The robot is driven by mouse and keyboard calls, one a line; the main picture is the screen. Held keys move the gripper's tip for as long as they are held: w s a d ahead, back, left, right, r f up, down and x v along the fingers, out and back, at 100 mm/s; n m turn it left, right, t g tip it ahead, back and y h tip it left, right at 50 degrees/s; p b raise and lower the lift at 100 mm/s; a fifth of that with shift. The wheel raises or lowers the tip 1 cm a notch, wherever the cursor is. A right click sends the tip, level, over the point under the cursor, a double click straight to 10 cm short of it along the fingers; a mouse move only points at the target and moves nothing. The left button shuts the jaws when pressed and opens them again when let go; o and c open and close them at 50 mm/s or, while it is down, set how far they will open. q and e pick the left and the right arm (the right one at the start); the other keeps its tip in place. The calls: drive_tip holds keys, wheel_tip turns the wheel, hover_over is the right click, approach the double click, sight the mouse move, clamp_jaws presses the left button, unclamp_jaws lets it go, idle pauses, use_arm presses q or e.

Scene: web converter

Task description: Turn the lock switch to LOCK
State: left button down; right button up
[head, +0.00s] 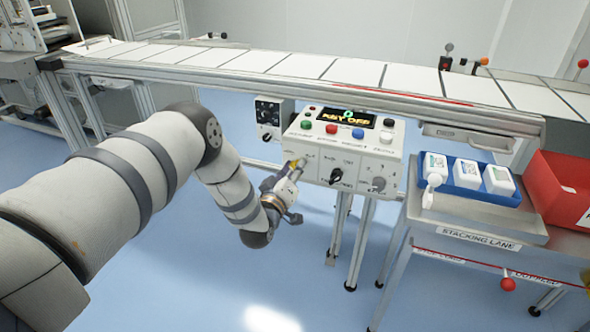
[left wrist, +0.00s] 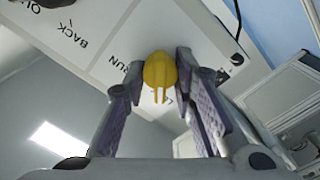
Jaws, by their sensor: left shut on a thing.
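The lock switch is a yellow knob (head: 297,163) at the lower left of the white control box (head: 360,160). My left gripper (head: 292,172) is at that corner and shut on the knob. In the left wrist view the yellow knob (left wrist: 159,70) sits between the two fingers (left wrist: 158,88), one on each side. Its ridge points down in that picture, beside a label starting with L that is mostly hidden. The word RUN is printed to its left. My right gripper is not in view.
The box has a display reading KEY OFF (head: 347,117), several coloured buttons, a black key switch (head: 336,175) and a grey knob (head: 378,183). A conveyor (head: 300,68) runs behind. A blue tray (head: 467,193) with white bottles and a red bin (head: 560,185) stand right.

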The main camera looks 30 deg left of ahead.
use_arm(q)
drive_tip(key=shift+n, duration=0.3)
idle(0.4)
drive_tip(key=c, duration=1.3)
unclamp_jaws()
drive_tip(key=shift+c, duration=0.2)
drive_tip(key=v, duration=1.2)
drive_tip(key=shift+s+f, duration=0.1)
